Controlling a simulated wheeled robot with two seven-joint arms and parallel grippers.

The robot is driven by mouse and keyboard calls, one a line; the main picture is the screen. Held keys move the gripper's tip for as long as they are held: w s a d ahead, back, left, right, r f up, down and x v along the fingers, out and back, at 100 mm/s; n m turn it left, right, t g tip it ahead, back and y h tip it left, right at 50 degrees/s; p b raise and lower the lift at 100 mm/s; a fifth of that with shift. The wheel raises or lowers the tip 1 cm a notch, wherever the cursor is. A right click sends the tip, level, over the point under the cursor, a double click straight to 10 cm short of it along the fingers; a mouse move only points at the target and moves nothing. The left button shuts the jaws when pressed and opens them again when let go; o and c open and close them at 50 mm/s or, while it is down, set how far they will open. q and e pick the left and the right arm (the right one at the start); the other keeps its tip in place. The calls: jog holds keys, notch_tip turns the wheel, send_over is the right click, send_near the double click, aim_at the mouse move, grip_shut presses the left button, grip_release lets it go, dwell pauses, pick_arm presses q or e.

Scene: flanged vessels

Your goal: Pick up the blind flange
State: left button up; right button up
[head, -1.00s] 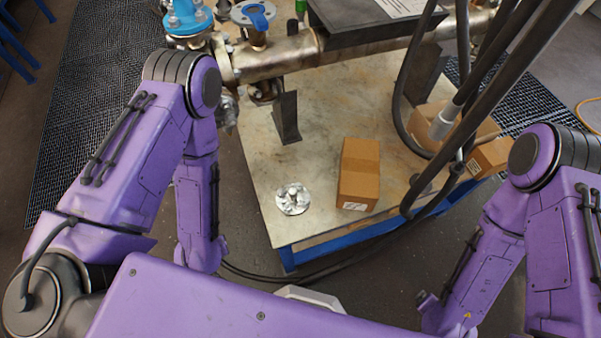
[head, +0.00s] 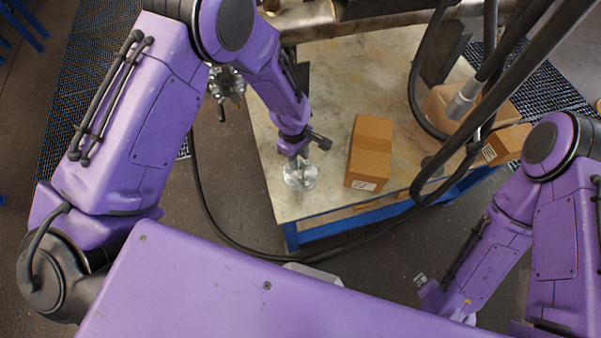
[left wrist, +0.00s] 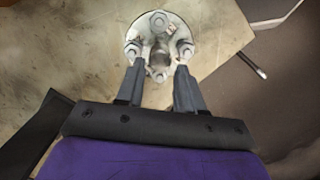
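The blind flange (head: 301,178) is a round silvery disc with several bolts and a raised middle piece. It lies flat near the front left corner of the table (head: 300,208). It also shows at the top of the left wrist view (left wrist: 163,22). My left gripper (head: 297,161) is right over the flange. In the left wrist view its two fingers (left wrist: 158,72) are apart, with their tips by the flange's middle piece. I see a gap between the fingers, and cannot tell whether they touch it. My right gripper (head: 425,283) is low at the right, off the table; its fingers are too small to judge.
A brown cardboard box (head: 369,150) stands just right of the flange. More boxes (head: 506,143) lie at the table's right, behind thick black hoses (head: 425,90). A metal pipe (head: 385,18) runs across the back. The table's front edge is close to the flange.

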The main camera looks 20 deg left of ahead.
aim_at(301, 165)
pick_arm(q)
jog(key=f, duration=0.5)
jog(key=shift+s+d+p, duration=0.1)
jog(key=shift+d+p, duration=0.2)
jog(key=shift+d, duration=0.05)
grip_shut()
jog(key=shift+r, duration=0.1)
jog(key=shift+r, duration=0.1)
